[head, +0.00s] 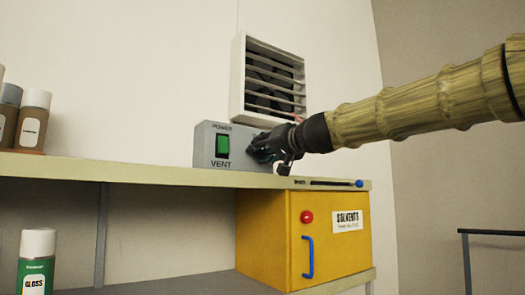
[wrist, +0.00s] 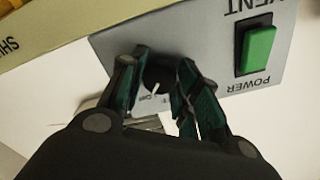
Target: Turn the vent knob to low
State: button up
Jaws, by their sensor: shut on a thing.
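The grey vent box (head: 205,150) stands on the shelf against the wall, with a green power switch (head: 223,146) on its front. My gripper (head: 262,150) is at the right part of the box's front in the head view and hides the knob there. In the wrist view, which shows the box upside down, my gripper (wrist: 160,80) has its two fingers on either side of the dark round vent knob (wrist: 158,72) and is shut on it. A short white pointer mark shows on the knob. The dial lettering is mostly hidden, so I cannot tell the setting.
A slatted wall vent (head: 270,80) is above the box. The shelf (head: 130,169) holds brown spray cans (head: 33,120) at left. A yellow solvents cabinet (head: 265,235) with a blue handle is below. A dark rail (head: 490,232) stands at lower right.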

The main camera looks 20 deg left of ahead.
jog(key=o, duration=1.1)
jog(key=shift+c, duration=0.2)
jog(key=v, duration=1.2)
jog(key=shift+f, duration=0.1)
